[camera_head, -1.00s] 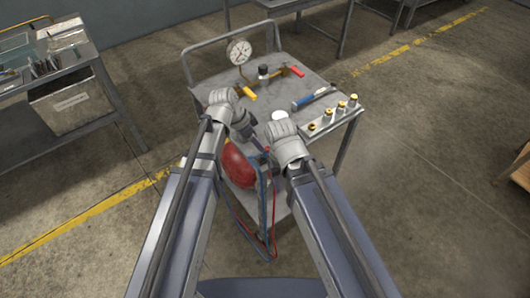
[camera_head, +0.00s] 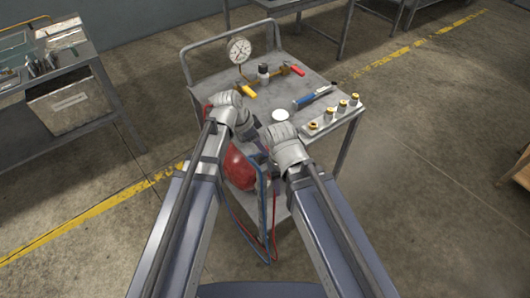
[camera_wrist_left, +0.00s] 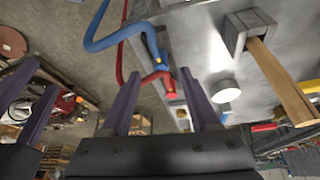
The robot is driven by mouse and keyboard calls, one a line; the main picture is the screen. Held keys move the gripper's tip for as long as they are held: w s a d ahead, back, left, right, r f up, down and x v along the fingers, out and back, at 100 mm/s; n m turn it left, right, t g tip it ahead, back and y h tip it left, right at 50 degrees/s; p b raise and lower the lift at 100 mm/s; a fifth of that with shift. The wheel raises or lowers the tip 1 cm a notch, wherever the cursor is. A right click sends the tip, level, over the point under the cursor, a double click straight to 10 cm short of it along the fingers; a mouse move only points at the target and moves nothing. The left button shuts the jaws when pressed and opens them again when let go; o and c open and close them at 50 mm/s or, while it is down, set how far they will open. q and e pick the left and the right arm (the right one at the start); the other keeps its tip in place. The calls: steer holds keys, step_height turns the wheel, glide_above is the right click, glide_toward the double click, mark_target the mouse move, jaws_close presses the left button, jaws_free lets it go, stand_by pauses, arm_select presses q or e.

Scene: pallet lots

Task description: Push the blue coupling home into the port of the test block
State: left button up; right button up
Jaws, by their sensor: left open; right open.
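The blue hose (camera_wrist_left: 95,42) loops at the top of the left wrist view, and its blue end with a dark and yellow part (camera_wrist_left: 159,50) looks like the coupling.
A white disc (camera_head: 281,115), a blue-handled tool (camera_head: 312,96) and a rack (camera_head: 346,114) of brass-topped fittings lie on the cart (camera_head: 220,76). A wooden-handled hammer (camera_wrist_left: 280,80) shows in the left wrist view. A red tank (camera_head: 238,168) and a red hose hang close below my grippers.

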arm_select(q)
steer(key=b+x, duration=0.4)
steer(key=x, duration=0.1)
steer(key=shift+w+d, duration=0.1)
steer(key=shift+w, duration=0.05)
steer(key=shift+r, duration=0.1)
steer(key=shift+c, duration=0.4)
jaws_close()
